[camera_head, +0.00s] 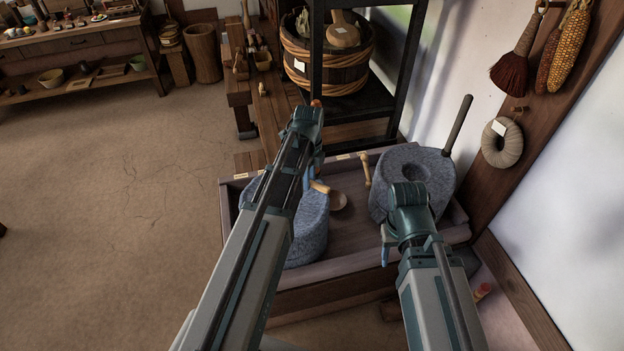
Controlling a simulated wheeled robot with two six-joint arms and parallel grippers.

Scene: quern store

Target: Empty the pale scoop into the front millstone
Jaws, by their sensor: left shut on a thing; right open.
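The scoop (337,201) has a pale handle and a brown round bowl. My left gripper (309,182) is shut on its handle. The bowl shows at the right edge of the nearer grey millstone (312,232); I cannot tell its height or whether it holds anything. My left arm hides much of that stone, including its middle. A second grey millstone (412,160) with a dark upright handle stands further back at the right. My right gripper (385,250) is open, right of the nearer stone and in front of the second one; its fingers are partly hidden.
Both stones stand in a wooden tray (352,236) with raised sides. A pale wooden peg (366,168) stands near its back edge. A black shelf (372,103) with a wooden tub (335,72) is behind. The wall with hanging items borders the right. The floor at left is clear.

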